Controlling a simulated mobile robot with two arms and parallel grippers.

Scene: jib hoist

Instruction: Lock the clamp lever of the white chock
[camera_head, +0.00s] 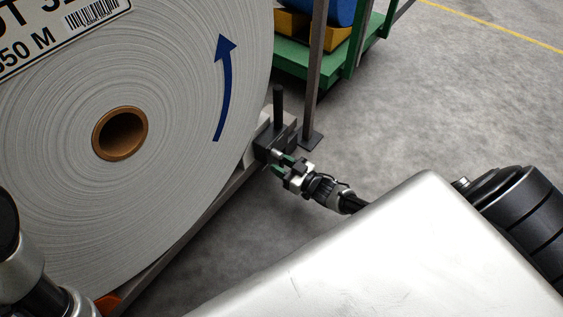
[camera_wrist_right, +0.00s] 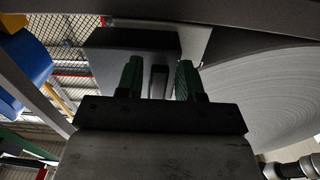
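The white chock (camera_head: 258,128) sits against the lower right of the big paper roll (camera_head: 190,170), mostly hidden by the roll and a dark clamp block (camera_head: 270,143). A dark lever (camera_head: 278,102) stands upright from that block. My right gripper (camera_head: 280,162) is at the near side of the block, below the lever. In the right wrist view, its two green fingers (camera_wrist_right: 158,80) stand apart, pointing at the block's dark face (camera_wrist_right: 115,45). A narrow dark piece shows between them with gaps beside it; I cannot tell whether it touches. My left gripper is out of view.
A grey post (camera_head: 316,75) on a foot plate stands just behind the block. A green cart (camera_head: 305,62) with yellow blocks and a blue drum is beyond. An orange piece (camera_head: 110,302) lies under the roll at lower left. The floor to the right is clear.

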